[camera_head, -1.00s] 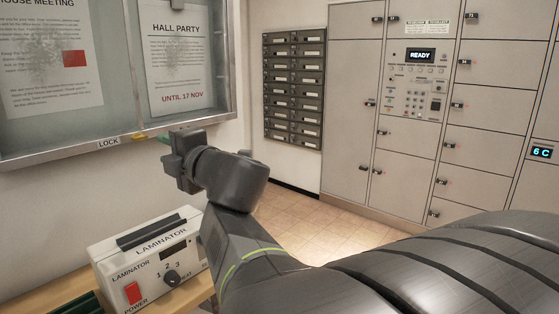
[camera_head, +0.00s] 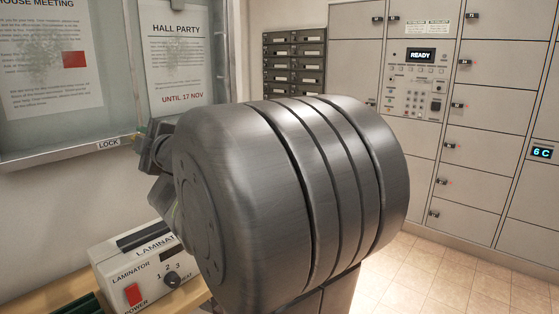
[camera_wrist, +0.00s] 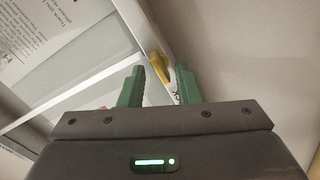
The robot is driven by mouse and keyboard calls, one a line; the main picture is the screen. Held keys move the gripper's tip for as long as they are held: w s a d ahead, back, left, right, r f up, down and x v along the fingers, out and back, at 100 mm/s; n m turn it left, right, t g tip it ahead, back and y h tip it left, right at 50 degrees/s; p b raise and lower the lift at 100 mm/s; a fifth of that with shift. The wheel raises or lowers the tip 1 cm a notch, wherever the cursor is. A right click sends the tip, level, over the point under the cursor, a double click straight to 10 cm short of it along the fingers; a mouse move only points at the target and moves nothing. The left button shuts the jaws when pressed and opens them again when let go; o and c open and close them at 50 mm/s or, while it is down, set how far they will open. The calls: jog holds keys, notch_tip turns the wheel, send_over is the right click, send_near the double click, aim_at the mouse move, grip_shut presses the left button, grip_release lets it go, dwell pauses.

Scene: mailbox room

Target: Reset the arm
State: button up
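My gripper shows in the wrist view (camera_wrist: 160,72) with its two green fingers spread apart and nothing held between them. A yellow piece (camera_wrist: 158,66) on the notice board frame appears just beyond the fingertips; I cannot tell the exact gap. In the head view, my large grey arm joint fills the middle and hides the fingers. Only a dark part of my wrist shows at its left, near the lower right of the notice board (camera_head: 60,152), by the LOCK label.
A white laminator (camera_head: 118,262) stands on a wooden surface (camera_head: 180,298) at lower left, close to my arm. Dark mailboxes (camera_head: 294,62) and pale lockers (camera_head: 483,150) with a READY panel (camera_head: 420,55) line the back. Tiled floor (camera_head: 440,270) is clear at right.

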jog(key=m+p, duration=1.2)
jog(key=p, duration=0.1)
jog(key=shift+w+d+r+m, duration=0.1)
jog(key=shift+r+m, duration=0.05)
jog(key=shift+m, duration=0.25)
